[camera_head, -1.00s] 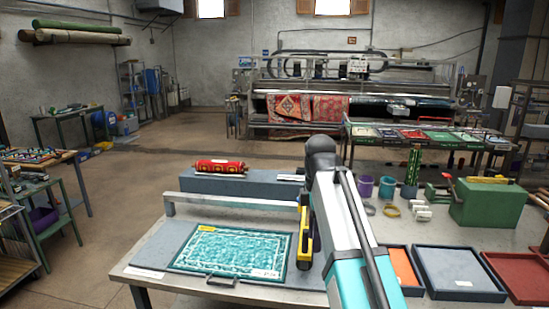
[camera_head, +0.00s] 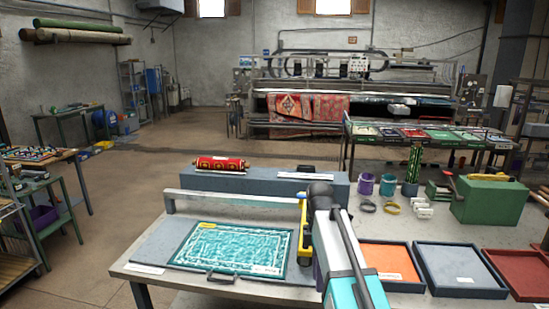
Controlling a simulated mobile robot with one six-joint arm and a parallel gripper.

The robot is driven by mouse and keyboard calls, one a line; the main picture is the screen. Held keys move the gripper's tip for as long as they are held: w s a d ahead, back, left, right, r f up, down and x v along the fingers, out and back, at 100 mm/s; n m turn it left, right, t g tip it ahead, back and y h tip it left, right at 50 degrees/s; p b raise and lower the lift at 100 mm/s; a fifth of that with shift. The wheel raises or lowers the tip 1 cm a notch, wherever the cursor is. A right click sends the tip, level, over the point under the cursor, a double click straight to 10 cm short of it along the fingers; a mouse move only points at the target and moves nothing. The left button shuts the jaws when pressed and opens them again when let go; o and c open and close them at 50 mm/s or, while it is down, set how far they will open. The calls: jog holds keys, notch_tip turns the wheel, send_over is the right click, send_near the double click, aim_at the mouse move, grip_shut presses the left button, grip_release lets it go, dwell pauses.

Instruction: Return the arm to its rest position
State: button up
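My arm, white and teal with black joints, reaches up from the bottom of the picture right of center, over the worktable (camera_head: 235,290). Its end, my gripper (camera_head: 303,214), shows only as a narrow yellow and black part at the left of the black joint. Its fingers are hidden or too small to make out, so I cannot tell if it is open or shut. A teal patterned rug sample (camera_head: 235,248) lies flat in a dark-edged frame, left of my arm and apart from it.
A blue-grey block (camera_head: 255,186) with a red roll (camera_head: 220,164) stands behind a grey rail (camera_head: 235,199). Orange (camera_head: 390,261), grey (camera_head: 460,267) and red (camera_head: 520,270) trays lie right of my arm. Cups (camera_head: 388,183) and a green box (camera_head: 489,201) stand farther back.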

jog(key=s+d+f+m+g+b, duration=0.1)
jog(key=s+f, duration=0.4)
jog(key=f, duration=0.6)
jog(key=s+d+f+m+g+b, duration=0.15)
jog(key=s+f, duration=0.35)
jog(key=f, duration=0.5)
jog(key=s+d+f+g, duration=0.15)
jog(key=s+f, duration=0.25)
jog(key=f, duration=0.7)
jog(key=s+f+m+b, duration=0.1)
jog(key=s+f+m, duration=1.4)
jog(key=s+f, duration=0.5)
jog(key=shift+s+f+m+t+b, duration=0.35)
jog(key=shift+s+f+t, duration=0.05)
jog(key=shift+f, duration=0.55)
jog(key=shift+d, duration=0.15)
